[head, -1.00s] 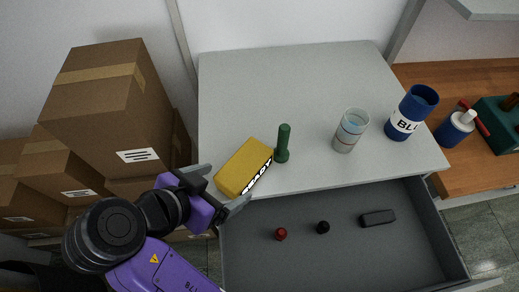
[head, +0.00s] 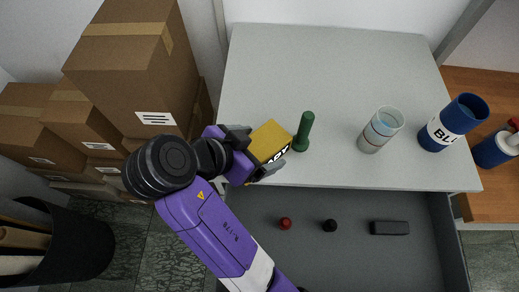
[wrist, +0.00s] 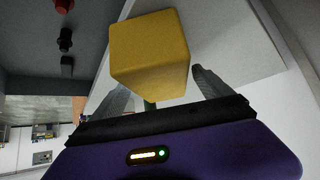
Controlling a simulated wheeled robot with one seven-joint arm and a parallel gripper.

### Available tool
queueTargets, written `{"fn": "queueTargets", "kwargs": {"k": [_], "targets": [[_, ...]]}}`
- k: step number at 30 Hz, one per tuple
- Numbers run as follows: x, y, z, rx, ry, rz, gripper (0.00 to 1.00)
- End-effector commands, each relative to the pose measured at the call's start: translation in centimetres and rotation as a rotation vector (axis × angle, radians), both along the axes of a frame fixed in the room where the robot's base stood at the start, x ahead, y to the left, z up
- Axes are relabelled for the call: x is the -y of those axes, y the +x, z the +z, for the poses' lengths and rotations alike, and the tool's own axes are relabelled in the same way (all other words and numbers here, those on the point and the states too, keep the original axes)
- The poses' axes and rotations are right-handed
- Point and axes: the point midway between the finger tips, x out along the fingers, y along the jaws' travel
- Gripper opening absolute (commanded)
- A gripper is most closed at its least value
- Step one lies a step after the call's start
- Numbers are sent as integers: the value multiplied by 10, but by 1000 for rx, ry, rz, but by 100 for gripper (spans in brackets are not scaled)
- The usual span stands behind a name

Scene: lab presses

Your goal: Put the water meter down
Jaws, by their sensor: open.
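No thing here is plainly recognisable as a water meter. A yellow box (head: 271,139) with black lettering on its front face is at the front left of the grey tabletop (head: 330,70). My gripper (head: 254,155) is open at its left end and hides part of it. In the wrist view the yellow box (wrist: 149,52) stands in front of and between the two spread fingers (wrist: 160,90). I cannot tell whether either finger touches it. A green upright handle-like piece (head: 304,132) stands just right of the box.
Below the front edge an open drawer (head: 350,262) holds a red knob (head: 285,223), a black knob (head: 330,225) and a dark block (head: 389,228). Cardboard boxes (head: 125,65) crowd the left.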

Motion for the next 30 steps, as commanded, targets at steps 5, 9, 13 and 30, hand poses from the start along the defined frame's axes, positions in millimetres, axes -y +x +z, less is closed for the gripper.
{"fn": "queueTargets", "kwargs": {"k": [5,9,13,30], "targets": [[10,10,-12,-1,-3,-1,89],[16,16,-20,-1,0,1,89],[17,17,-22,-1,1,0,89],[17,17,-22,0,1,1,7]]}}
